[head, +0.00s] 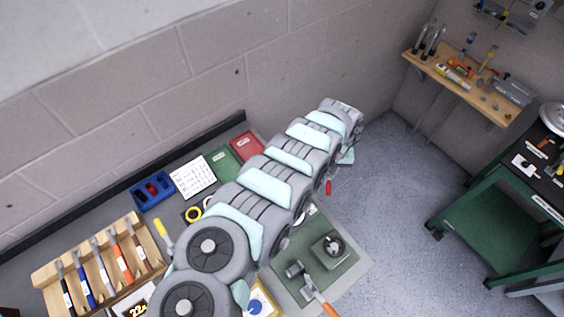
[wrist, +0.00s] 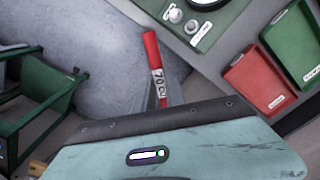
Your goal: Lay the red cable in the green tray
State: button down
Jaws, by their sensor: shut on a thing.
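The red cable (wrist: 151,48) is a short, stiff red piece with a white "70 CU" label. It sticks out past the dark edge of my gripper (wrist: 163,104) in the wrist view, over the grey floor. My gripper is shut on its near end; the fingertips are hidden. In the head view, a bit of the red cable (head: 328,187) shows below my arm, clear of the bench. The green tray (wrist: 303,42) is at the upper right of the wrist view, and the green tray (head: 222,164) is left of my arm in the head view. Its visible part looks empty.
A red tray (head: 247,146) sits beside the green one. A blue bin (head: 152,190), a white sheet (head: 193,176) and a tool rack (head: 100,265) are further left.

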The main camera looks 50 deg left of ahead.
jog(key=s+a+f+n+b, duration=0.1)
jog(key=s+a+f+n, duration=0.3)
jog(key=s+a, duration=1.7)
jog(key=a+n, duration=0.4)
jog(key=shift+s+f+b, duration=0.15)
jog(key=shift+f+b, duration=0.05)
jog(key=shift+b, duration=0.1)
jog(key=shift+d+r+p, duration=0.15)
jog(key=shift+r+p, duration=0.05)
jog(key=shift+p, duration=0.5)
notch_tip(320, 180, down, 7)
jog(key=b, duration=0.5)
jog(key=shift+r, duration=0.1)
jog(key=shift+f+b, duration=0.25)
jog(key=shift+b, duration=0.05)
jog(key=c, duration=1.3)
grip_release()
jog(key=shift+r, duration=0.1)
